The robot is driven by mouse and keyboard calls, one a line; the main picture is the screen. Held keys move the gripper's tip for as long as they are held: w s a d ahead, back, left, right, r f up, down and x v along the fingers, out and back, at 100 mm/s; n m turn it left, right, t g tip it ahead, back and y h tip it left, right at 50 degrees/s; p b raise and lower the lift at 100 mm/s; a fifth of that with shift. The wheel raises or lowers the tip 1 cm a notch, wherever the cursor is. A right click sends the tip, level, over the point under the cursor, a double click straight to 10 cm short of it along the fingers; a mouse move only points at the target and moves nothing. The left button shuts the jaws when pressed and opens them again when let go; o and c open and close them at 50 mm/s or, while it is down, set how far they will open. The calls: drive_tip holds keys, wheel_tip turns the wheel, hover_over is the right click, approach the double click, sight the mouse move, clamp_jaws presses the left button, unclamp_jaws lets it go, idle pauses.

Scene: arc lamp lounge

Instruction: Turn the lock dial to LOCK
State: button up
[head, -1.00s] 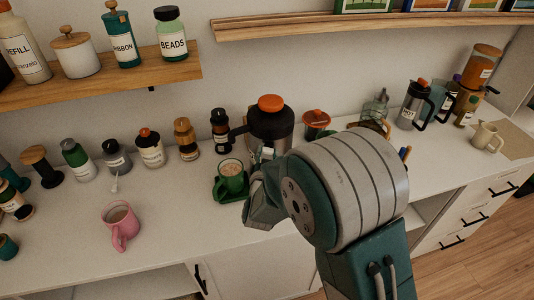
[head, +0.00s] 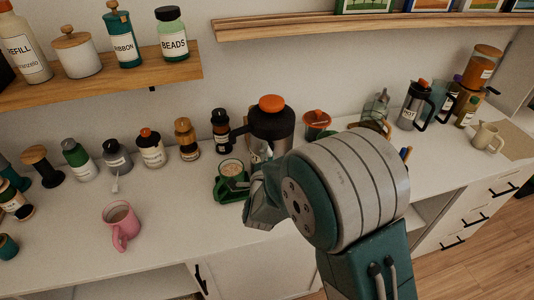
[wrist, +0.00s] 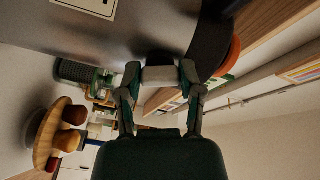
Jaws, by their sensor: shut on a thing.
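A silver carafe (head: 278,126) with a dark collar and an orange lid (head: 271,103) stands on the counter by the wall. In the wrist view its silver body (wrist: 140,22) fills the upper part, with a dark round part (wrist: 160,57) on it. My gripper (wrist: 160,76) is at this part, its fingers shut on a small pale grey piece that I take to be the lock dial. Dial markings are not readable. In the head view my arm hides the gripper's tips and the lower front of the carafe.
A pink mug (head: 121,225) stands further left. Several jars line the wall.

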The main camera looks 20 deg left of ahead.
drive_tip(key=m, duration=0.4)
drive_tip(key=shift+d+f+m, duration=0.15)
drive_tip(key=shift+m, duration=0.15)
idle(0.5)
drive_tip(key=o, duration=1.1)
drive_tip(key=shift+f, duration=0.1)
drive_tip(key=shift+o, duration=0.2)
drive_tip(key=shift+w, duration=0.1)
drive_tip(key=shift+s, duration=0.55)
drive_tip(key=s+d, duration=0.2)
drive_tip(key=s, duration=0.8)
drive_tip(key=shift+s, duration=0.35)
